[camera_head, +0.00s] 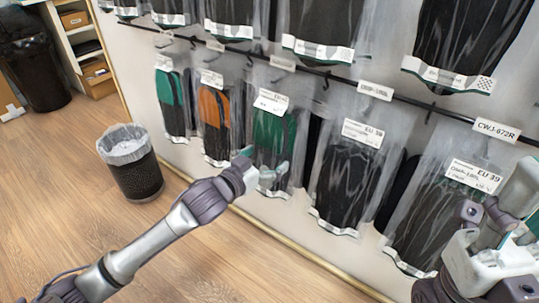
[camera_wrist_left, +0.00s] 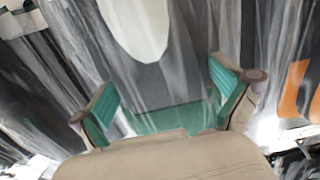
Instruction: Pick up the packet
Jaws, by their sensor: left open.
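Clear packets with dark insoles hang in rows on a wall rack. The green-and-black packet (camera_head: 272,135) with a white label hangs in the lower row. My left gripper (camera_head: 262,164) is at the lower part of this packet, its fingers apart. In the left wrist view, the open left gripper (camera_wrist_left: 166,104) has green pads on either side of clear film and a green-and-grey area of packet (camera_wrist_left: 165,80). Whether the pads touch the film I cannot tell. My right gripper (camera_head: 508,232) is at the right edge, partly cut off, in front of a black packet (camera_head: 440,205) labelled EU 39.
An orange packet (camera_head: 213,118) hangs to the left of the green one, and another black packet (camera_head: 347,170) to its right. A black rail (camera_head: 300,68) carries the hooks. A lined waste bin (camera_head: 134,172) stands on the wooden floor, which is otherwise mostly clear.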

